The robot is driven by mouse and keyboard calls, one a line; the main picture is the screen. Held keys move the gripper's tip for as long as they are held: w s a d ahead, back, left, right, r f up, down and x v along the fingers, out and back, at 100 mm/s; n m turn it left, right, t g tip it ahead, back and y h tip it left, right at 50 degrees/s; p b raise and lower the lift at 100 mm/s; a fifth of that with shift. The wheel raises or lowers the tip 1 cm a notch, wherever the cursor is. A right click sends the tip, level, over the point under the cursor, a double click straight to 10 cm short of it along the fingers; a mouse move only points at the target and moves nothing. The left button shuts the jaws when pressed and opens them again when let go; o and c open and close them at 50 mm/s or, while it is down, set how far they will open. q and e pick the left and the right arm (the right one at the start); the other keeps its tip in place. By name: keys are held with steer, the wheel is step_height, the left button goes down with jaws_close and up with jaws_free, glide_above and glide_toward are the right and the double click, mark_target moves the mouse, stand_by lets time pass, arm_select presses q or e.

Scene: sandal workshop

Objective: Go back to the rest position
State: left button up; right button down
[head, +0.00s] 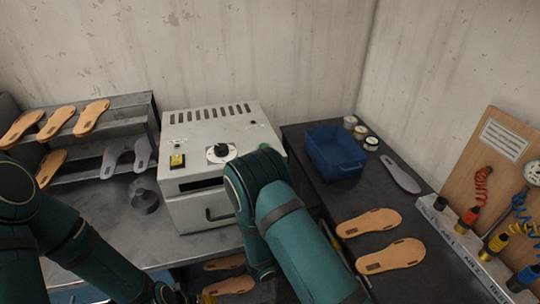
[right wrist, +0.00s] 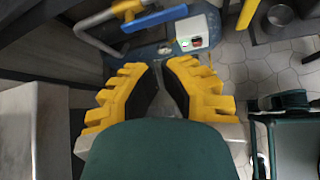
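My left arm comes in from the left in the head view and runs down to the bottom edge. A small yellow part of my left gripper (head: 207,298) seems to show there, too cut off to tell its opening. My right arm is bent in front of the light grey machine, elbow up, with its forearm going down. My right gripper is hidden in the head view. In the right wrist view its yellow fingers (right wrist: 162,66) with black pads are apart, with a narrowing gap between them. I see nothing held between them.
The grey machine (head: 215,125) stands on the bench. A rack (head: 125,103) at left carries tan and grey soles. A grey cup (head: 145,197) stands nearby. On the right table are a blue crate (head: 336,150), rolls (head: 371,143), and soles (head: 369,222). A tool board (head: 470,178) is at far right.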

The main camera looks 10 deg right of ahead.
steer(key=s+a+f+m+g+y+b, duration=0.2)
steer(key=s+a+f+m+g+y, duration=0.15)
steer(key=s, duration=0.35)
steer(key=s+a+f+m+g+y+b, duration=0.1)
steer(key=s+a+f+m+g+y, duration=0.3)
steer(key=s, duration=0.3)
steer(key=w+a+r+m+t+y+b, duration=0.3)
steer(key=m+t+y, duration=0.3)
steer(key=m, duration=0.6)
steer(key=shift+w+a+r+t+b, duration=0.35)
steer(key=shift+w+a+r+t, duration=0.1)
steer(key=shift+w, duration=0.3)
steer(key=shift+a+y, duration=0.1)
steer(key=shift+y, duration=0.15)
